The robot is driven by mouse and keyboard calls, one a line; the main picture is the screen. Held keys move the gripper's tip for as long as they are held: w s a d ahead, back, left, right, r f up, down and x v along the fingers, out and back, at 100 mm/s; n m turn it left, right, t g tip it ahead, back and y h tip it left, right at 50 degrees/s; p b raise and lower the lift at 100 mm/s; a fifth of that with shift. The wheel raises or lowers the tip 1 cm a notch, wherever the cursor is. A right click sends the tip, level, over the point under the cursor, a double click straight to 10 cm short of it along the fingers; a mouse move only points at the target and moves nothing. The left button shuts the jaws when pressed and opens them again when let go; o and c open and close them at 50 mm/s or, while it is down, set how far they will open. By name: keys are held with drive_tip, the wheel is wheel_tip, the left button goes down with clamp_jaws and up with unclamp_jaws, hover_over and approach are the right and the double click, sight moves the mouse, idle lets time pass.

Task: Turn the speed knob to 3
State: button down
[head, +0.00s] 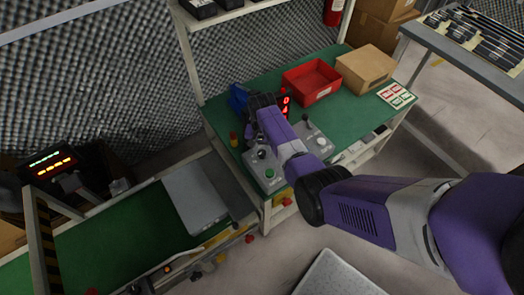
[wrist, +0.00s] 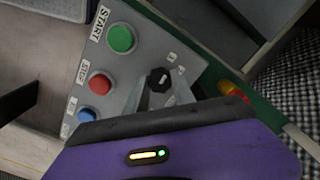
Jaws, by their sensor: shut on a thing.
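The black speed knob (wrist: 158,79) sits on the grey control panel (wrist: 128,70) in the wrist view, with a pale pointer mark on its face. My gripper (wrist: 162,94) is shut on the knob, its pale fingers reaching up from below. Small dial marks show around the knob, but I cannot read their numbers. In the head view the grey panel (head: 257,172) is on the green bench, and my purple arm covers much of it; the fingers and knob are not clear there.
The panel has a green START button (wrist: 121,38), a red STOP button (wrist: 101,83) and a blue button (wrist: 87,115). A red digital display (head: 285,105) stands behind my arm, its reading unclear. A red bin (head: 312,82) and a cardboard box (head: 366,70) stand farther back.

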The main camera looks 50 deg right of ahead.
sight(262, 152)
drive_tip(key=c, duration=1.1)
unclamp_jaws()
drive_tip(key=shift+o, duration=0.2)
wheel_tip(262, 152, up, 8)
drive_tip(key=shift+f, duration=0.1)
